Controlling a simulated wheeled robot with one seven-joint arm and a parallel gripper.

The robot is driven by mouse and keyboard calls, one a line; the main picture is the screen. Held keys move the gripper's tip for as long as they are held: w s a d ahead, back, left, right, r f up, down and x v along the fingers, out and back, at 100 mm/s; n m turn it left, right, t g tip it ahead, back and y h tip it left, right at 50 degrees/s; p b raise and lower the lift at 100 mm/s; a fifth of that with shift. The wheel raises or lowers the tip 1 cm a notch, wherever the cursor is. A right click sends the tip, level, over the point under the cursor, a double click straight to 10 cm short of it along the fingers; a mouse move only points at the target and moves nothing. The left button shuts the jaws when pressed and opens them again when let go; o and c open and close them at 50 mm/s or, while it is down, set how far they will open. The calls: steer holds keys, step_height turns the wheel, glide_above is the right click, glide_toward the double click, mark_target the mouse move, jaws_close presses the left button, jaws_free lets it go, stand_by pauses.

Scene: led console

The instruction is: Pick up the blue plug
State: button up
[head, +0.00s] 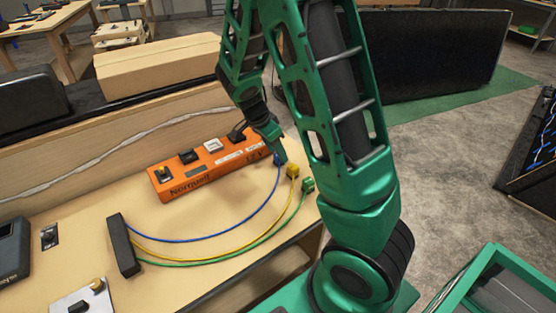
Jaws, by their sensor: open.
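The blue plug (278,161) is at the end of a blue cable, near the right end of the table, and is partly covered by my gripper. My gripper (276,152) is open and right at the plug; I cannot tell whether the plug is between the fingers. The blue cable (222,234) curves left to a black block (123,246). A yellow plug (292,171) and a green plug (308,185) lie just right of the blue one, on their own cables.
An orange power console (208,165) with switches lies behind the cables. A wooden ledge with a cardboard box (158,66) stands behind it. A metal plate with a knob (84,300) and a small switch (49,237) are at left. The table's middle is mostly clear.

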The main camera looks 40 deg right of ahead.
steer(key=x, duration=0.3)
steer(key=shift+f, duration=0.1)
steer(key=c, duration=1.1)
steer(key=shift+c, duration=0.2)
step_height(320, 180, up, 4)
steer(key=shift+w+r, duration=0.1)
steer(key=shift+r, duration=0.15)
steer(key=w+a+r, duration=0.3)
steer(key=a+r, duration=0.3)
steer(key=a, duration=0.5)
steer(key=shift+r, duration=0.3)
